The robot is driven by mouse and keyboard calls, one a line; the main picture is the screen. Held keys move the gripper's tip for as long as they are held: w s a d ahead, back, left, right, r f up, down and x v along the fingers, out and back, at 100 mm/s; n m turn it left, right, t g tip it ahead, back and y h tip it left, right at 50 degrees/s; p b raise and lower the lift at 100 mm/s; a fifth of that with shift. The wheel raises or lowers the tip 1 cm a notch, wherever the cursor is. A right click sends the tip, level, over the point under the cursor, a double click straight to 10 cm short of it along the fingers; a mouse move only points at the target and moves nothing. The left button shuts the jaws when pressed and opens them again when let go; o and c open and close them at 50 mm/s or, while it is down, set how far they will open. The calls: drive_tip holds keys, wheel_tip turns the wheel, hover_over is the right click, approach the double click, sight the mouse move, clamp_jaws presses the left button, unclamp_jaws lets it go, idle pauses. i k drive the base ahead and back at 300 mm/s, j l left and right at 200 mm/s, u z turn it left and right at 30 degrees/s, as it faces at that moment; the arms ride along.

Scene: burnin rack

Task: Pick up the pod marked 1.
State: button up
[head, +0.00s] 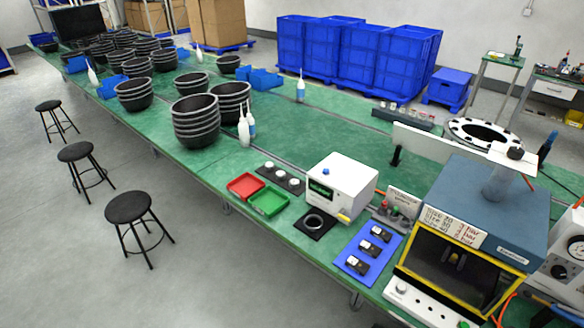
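Three small black pods lie in a row on a blue mat (347,263) on the green bench, front right of centre. The far pod (380,234), the middle pod (369,248) and the near pod (357,265) each carry a small light mark. The marks are too small to read, so I cannot tell which is 1. The pods are apart from each other. I cannot make out my gripper in this view.
Left of the mat stand a white instrument (342,186), a black ring pad (315,223), a green tray (268,201) and a red tray (245,186). A blue yellow-framed oven (480,220) stands close on the right. Stacked black bowls (196,125) fill the far left bench.

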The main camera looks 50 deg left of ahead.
sight(280, 175)
drive_tip(key=j+u, duration=0.1)
drive_tip(key=u, duration=1.9)
drive_tip(key=i+j+z, duration=0.25)
drive_tip(key=i+j, duration=0.7)
drive_tip(key=i+j+z, duration=0.25)
drive_tip(key=i+j, duration=0.85)
